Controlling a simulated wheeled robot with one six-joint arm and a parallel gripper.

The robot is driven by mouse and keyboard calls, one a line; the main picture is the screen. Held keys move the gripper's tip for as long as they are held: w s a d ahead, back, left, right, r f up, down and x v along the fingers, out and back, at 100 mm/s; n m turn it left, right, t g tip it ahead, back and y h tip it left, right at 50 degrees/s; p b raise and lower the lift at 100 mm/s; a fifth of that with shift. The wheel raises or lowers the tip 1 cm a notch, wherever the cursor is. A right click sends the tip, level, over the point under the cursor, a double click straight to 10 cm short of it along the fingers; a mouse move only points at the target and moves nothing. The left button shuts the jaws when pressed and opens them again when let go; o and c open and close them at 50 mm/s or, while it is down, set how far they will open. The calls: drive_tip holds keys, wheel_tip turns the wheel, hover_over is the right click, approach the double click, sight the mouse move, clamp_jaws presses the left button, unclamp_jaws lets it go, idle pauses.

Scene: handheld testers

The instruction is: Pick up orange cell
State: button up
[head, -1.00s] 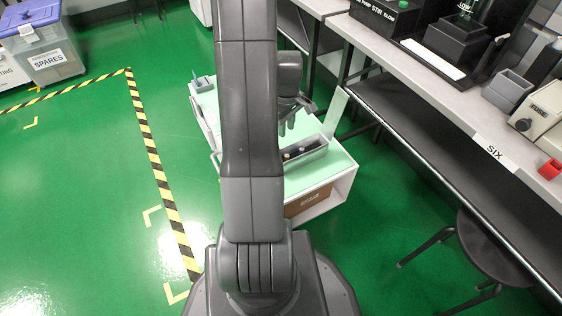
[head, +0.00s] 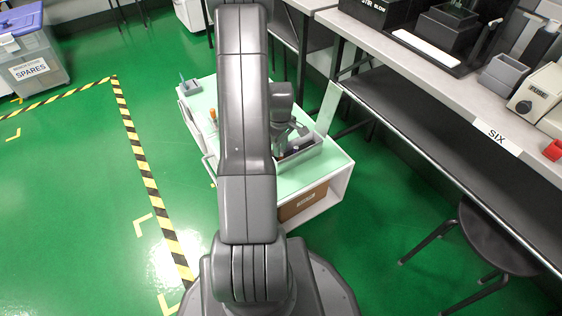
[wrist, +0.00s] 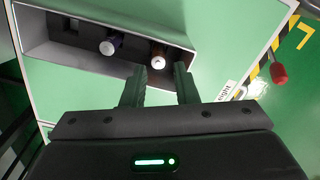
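A grey tray (wrist: 75,52) lies on the pale green top of the white cart, and also shows in the head view (head: 302,160). In the wrist view two cells with white ends sit in it. The right one, brownish orange in shade, looks like the orange cell (wrist: 158,50); the left one is dark blue (wrist: 113,42). My gripper (wrist: 160,72) is open, with its two fingers apart and the orange cell's white end just beyond and between their tips. I cannot tell whether they touch it. In the head view my arm partly hides the gripper (head: 290,140).
A red-handled tool (wrist: 279,74) is at the right in the wrist view. A brown box (head: 303,202) sits on the cart's lower shelf. The grey bench (head: 430,85) and a black stool (head: 495,238) stand to the right. Green floor is open at left.

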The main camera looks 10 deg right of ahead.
wheel_tip(320, 180, down, 4)
drive_tip(key=shift+w+d+f+b, duration=0.1)
drive_tip(key=shift+f+b, duration=0.15)
drive_tip(key=shift+b, duration=0.6)
drive_tip(key=shift+r, duration=0.1)
clamp_jaws()
